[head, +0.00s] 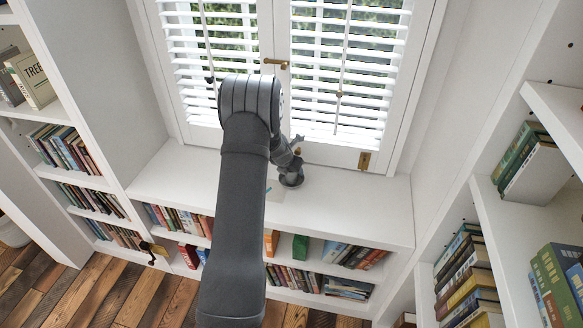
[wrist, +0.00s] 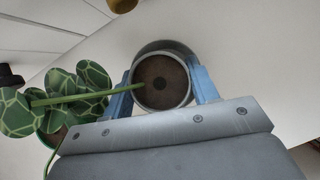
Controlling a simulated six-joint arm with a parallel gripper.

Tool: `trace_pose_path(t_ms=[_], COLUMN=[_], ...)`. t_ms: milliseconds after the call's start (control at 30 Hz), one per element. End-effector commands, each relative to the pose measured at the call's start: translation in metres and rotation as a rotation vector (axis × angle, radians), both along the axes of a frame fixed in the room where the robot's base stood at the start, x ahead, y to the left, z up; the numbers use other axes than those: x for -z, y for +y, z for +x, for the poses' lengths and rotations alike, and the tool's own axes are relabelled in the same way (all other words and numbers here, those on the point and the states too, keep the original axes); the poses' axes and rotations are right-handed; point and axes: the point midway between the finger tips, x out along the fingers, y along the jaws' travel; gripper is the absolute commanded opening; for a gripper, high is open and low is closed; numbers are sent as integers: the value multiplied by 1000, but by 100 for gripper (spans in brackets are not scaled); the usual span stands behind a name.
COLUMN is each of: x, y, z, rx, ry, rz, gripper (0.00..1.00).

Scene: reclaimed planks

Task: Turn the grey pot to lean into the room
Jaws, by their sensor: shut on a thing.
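The grey pot (wrist: 165,46) is in the wrist view, seen from above with its round rim and dark brown soil. My gripper (wrist: 164,80) is shut on it, with one blue finger at each side. A green stem runs from the soil to the left, towards broad green leaves with pale veins (wrist: 72,92). In the head view my arm reaches down to the white sill below the window. The pot and the fingers cannot be made out clearly there.
A shuttered window (head: 345,75) stands behind the white sill (head: 345,205). Bookshelves line the left and right, with books (head: 290,278) under the sill too. The sill's right part is clear. A dark object (wrist: 10,76) shows at the wrist view's left edge.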

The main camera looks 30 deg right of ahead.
Motion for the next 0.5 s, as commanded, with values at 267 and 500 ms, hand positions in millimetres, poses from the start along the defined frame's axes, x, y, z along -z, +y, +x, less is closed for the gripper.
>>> trace_pose_path(t_ms=[267,500], x=[-1,0], y=[0,0], z=[0,0], rx=[0,0], ry=[-1,1], rz=[-1,0], gripper=[79,79])
